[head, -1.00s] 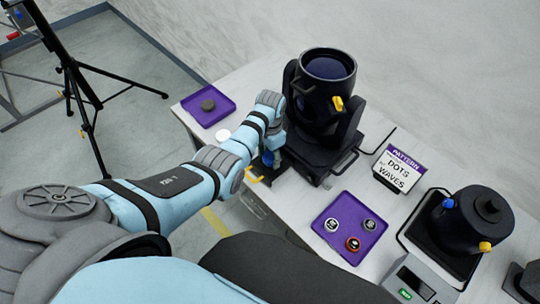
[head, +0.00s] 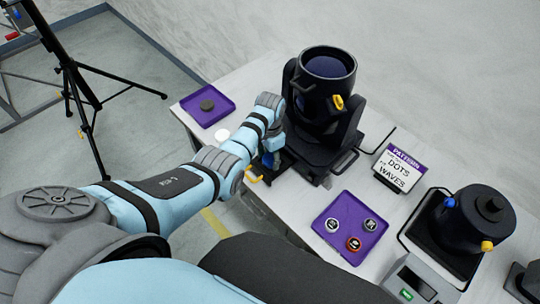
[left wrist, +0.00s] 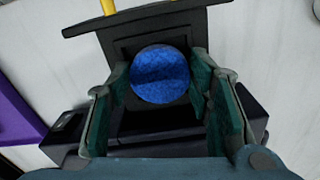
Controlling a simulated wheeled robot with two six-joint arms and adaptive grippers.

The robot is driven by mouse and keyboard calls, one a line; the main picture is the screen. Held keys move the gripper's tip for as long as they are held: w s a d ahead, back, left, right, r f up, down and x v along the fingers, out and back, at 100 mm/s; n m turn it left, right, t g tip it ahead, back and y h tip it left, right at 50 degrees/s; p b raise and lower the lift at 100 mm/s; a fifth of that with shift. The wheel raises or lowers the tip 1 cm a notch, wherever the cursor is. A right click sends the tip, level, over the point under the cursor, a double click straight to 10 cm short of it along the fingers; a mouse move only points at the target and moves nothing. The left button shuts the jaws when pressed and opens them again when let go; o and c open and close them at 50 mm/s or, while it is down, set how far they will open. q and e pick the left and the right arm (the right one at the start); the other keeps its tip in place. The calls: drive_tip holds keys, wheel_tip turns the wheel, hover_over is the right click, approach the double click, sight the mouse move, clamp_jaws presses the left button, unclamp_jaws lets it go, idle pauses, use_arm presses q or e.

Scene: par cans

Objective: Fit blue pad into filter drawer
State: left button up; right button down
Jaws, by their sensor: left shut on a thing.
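The round blue pad (left wrist: 160,74) sits between the green-lined fingers of my left gripper (left wrist: 160,88), which is shut on it. In the left wrist view the pad lies over the black filter drawer (left wrist: 126,47). The drawer is pulled out, with its yellow handle (left wrist: 108,6) at the top edge of that view. In the head view my left gripper (head: 269,160) is low beside the large black lamp (head: 321,95), just above the drawer and behind its yellow handle (head: 254,178). Whether the pad touches the drawer floor cannot be told. My right gripper is not in view.
A purple tray (head: 347,205) with several round discs is right of the drawer. Another purple tray (head: 220,119) with a dark disc lies at the far left. A pattern sign (head: 398,167) and a second black lamp (head: 475,222) stand to the right.

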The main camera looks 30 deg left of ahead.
use_arm(q)
drive_tip(key=shift+f, duration=0.15)
drive_tip(key=o, duration=0.8)
drive_tip(key=shift+o, duration=0.2)
